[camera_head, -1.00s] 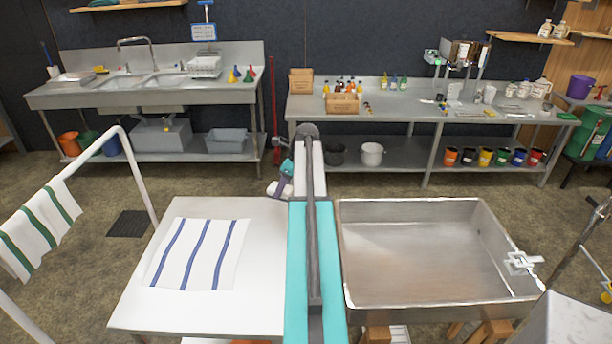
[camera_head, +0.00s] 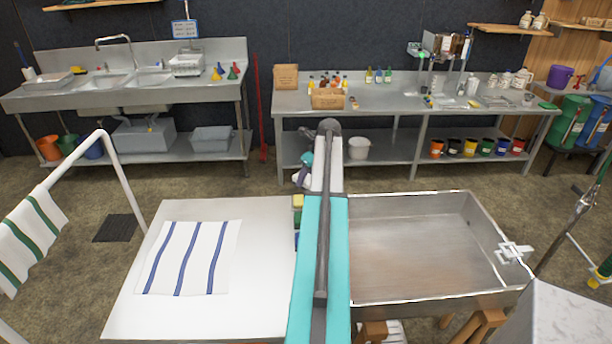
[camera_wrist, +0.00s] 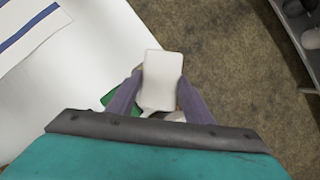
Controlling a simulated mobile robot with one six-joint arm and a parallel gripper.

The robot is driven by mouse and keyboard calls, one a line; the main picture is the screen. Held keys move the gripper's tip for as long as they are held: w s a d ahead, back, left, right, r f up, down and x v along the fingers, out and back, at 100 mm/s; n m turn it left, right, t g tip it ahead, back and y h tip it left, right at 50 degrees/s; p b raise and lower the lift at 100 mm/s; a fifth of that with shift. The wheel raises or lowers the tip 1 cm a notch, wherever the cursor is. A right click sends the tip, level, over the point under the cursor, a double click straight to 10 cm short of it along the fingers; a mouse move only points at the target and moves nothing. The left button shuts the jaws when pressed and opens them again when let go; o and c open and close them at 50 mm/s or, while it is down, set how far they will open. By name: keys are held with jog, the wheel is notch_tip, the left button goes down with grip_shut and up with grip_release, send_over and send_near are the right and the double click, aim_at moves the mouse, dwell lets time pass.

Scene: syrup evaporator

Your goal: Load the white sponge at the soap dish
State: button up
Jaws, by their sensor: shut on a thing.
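The white sponge (camera_wrist: 161,80) is between the two purple fingers of my gripper (camera_wrist: 158,92) in the wrist view, over the floor just past the white table's edge. The fingers are shut on it. In the head view my gripper (camera_head: 301,178) shows only partly behind my arm, beyond the table's right corner. The sponge is too small and covered to make out surely there. I cannot pick out a soap dish in either view.
The white table (camera_head: 200,318) bears a blue-striped towel (camera_head: 190,258). Yellow, green and blue items (camera_head: 297,212) sit at its right edge, partly behind my arm. A steel pan (camera_head: 430,250) stands right. A steel sink (camera_head: 105,83) and a workbench (camera_head: 400,102) line the back wall.

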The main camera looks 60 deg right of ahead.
aim_at(306, 189)
jog(key=shift+w+a+f, duration=0.1)
jog(key=shift+w+f, duration=0.05)
jog(key=shift+f, duration=0.05)
jog(key=shift+f, duration=0.15)
jog(key=shift+f+b, duration=2.15)
jog(key=shift+f, duration=0.55)
jog(key=shift+f, duration=0.5)
jog(key=shift+r+p, duration=2.3)
jog(key=shift+r, duration=1.25)
jog(key=shift+a, duration=0.1)
